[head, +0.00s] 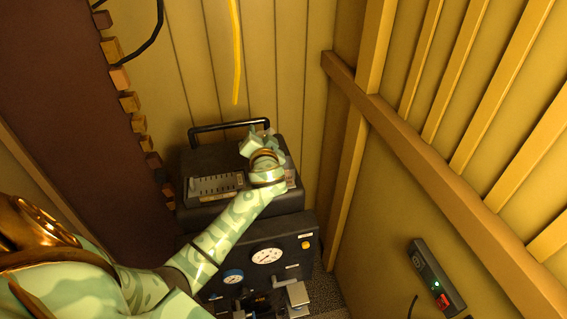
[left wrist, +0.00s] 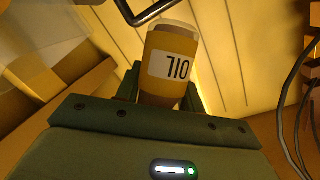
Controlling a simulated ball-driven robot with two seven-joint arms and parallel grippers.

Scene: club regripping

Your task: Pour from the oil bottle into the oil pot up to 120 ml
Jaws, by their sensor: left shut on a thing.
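The oil bottle (left wrist: 173,88) is amber with a pale top and a white label reading OIL, which appears upside down in the left wrist view. My left gripper (head: 262,143) is shut on it, with a finger on each side of the bottle. In the head view my left gripper and forearm are over the right part of a dark machine, and the bottle is mostly hidden there. I cannot make out the oil pot or any oil level. My right gripper is in neither view.
The dark machine (head: 192,213) has a black carrying handle (head: 235,124), a slotted panel (head: 216,184) and dials such as a white gauge (head: 267,256). A wooden wall with a rail (head: 400,150) stands close on the right. A yellow strip (head: 236,60) hangs behind.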

